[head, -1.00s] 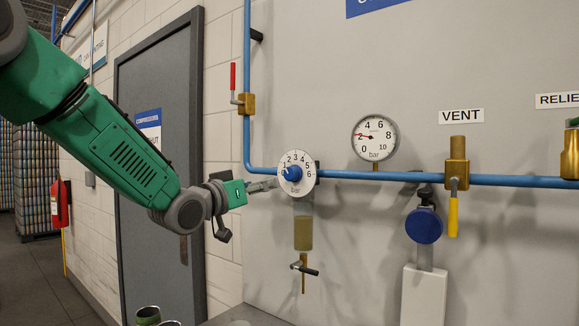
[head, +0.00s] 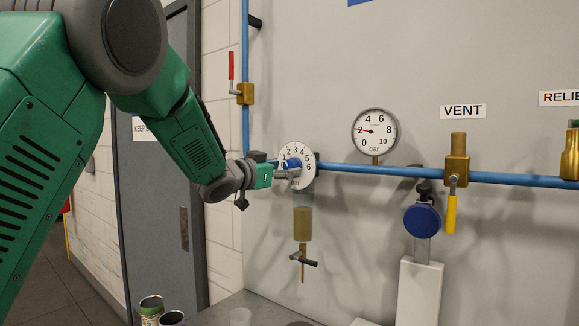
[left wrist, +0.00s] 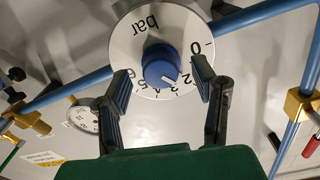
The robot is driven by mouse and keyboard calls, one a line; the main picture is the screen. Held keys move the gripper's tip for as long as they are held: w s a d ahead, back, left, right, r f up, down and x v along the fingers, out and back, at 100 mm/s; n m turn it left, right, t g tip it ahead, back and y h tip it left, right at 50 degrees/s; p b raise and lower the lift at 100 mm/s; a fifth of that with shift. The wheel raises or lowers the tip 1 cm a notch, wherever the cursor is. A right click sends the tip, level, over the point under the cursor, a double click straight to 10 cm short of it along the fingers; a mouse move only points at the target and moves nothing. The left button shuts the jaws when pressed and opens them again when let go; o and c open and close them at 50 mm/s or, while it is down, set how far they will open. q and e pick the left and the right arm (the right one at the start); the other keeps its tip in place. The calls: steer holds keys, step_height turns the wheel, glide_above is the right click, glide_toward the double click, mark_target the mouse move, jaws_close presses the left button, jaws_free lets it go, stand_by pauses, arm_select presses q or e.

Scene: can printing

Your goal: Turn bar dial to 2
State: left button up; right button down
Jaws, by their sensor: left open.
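The bar dial (head: 303,178) is a round white face with a blue knob (head: 292,164) on the grey panel. My left gripper (head: 288,174) reaches it from the left and partly covers the face. In the left wrist view the face (left wrist: 182,28) appears upside down. The open fingers (left wrist: 163,80) lie on either side of the blue knob (left wrist: 158,71), with visible gaps; contact is not seen. The knob's white mark points toward the lower right, near the 2; its exact setting is hard to tell. My right gripper is out of view.
A round bar gauge (head: 375,131) has its red needle near 2. A blue pipe (head: 345,168) runs behind the dial. A yellow-handled vent valve (head: 457,170) is at right, a red-handled valve (head: 245,93) at upper left. Cans (head: 151,308) stand below.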

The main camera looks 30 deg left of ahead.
arm_select(q)
steer(key=shift+w+d, duration=0.1)
steer(key=shift+w, duration=1.05)
steer(key=shift+s, duration=0.1)
steer(key=c, duration=1.1)
steer(key=shift+r, duration=0.1)
